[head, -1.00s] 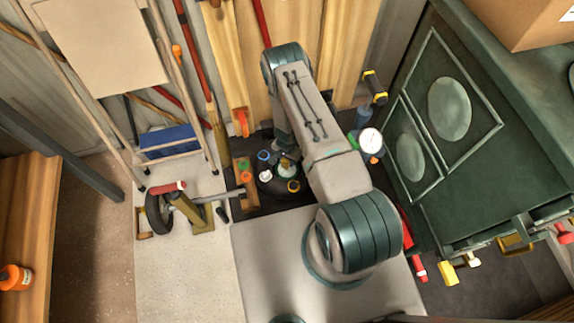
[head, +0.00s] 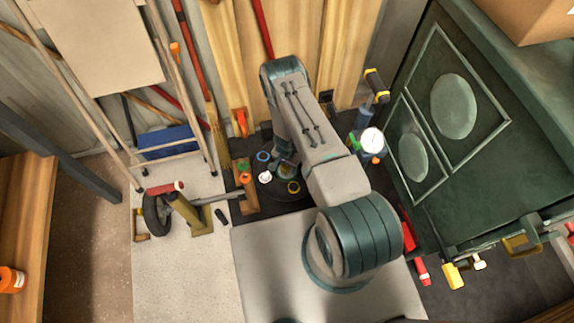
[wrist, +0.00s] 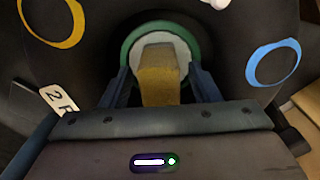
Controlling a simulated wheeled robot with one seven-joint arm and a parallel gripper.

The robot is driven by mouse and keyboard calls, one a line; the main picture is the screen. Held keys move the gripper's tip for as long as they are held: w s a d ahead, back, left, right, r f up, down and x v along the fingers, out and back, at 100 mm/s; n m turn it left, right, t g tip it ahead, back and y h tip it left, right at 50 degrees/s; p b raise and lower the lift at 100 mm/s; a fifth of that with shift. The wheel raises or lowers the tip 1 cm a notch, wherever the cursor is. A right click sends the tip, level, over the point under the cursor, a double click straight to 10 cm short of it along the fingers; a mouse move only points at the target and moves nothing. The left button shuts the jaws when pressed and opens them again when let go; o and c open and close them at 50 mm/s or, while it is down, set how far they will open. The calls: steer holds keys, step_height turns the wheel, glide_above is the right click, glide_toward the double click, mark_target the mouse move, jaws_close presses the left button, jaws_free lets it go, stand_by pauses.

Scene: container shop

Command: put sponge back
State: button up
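In the wrist view a yellow-brown block, apparently the sponge (wrist: 160,88), stands between the two blue fingers of my gripper (wrist: 160,72). A gap shows on each side of the block, so the fingers look open around it. Its far end lies over a pale round opening with a green ring (wrist: 126,48); how deep it sits I cannot tell. The opening is in a dark round container (wrist: 100,30). In the head view my gripper (head: 286,171) is low over the same container (head: 277,190), partly hidden by my arm, and the sponge cannot be made out.
The container also has a blue ring (wrist: 273,63) and a yellow ring (wrist: 52,20). A wooden block with coloured tops (head: 245,187) stands left of it. A wooden wall is behind.

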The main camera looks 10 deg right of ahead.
steer(key=shift+r, duration=0.1)
steer(key=w+a+r+n+t+y+p, duration=0.1)
steer(key=a+r+n+p, duration=0.1)
steer(key=r, duration=2)
steer(key=w+a+r+n+y+p, duration=0.1)
steer(key=a+r+n+p, duration=0.1)
steer(key=r, duration=2)
steer(key=s+d+r+n+h, duration=0.1)
steer(key=s+d+r+n, duration=0.1)
steer(key=s+r, duration=0.8)
steer(key=s+d+r+n+h, duration=0.1)
steer(key=s+d+r+n, duration=0.1)
steer(key=s+r, duration=0.8)
steer(key=shift+s+d+n, duration=0.15)
steer(key=shift+s+n, duration=0.45)
steer(key=shift+s, duration=0.55)
steer(key=shift+r, duration=0.1)
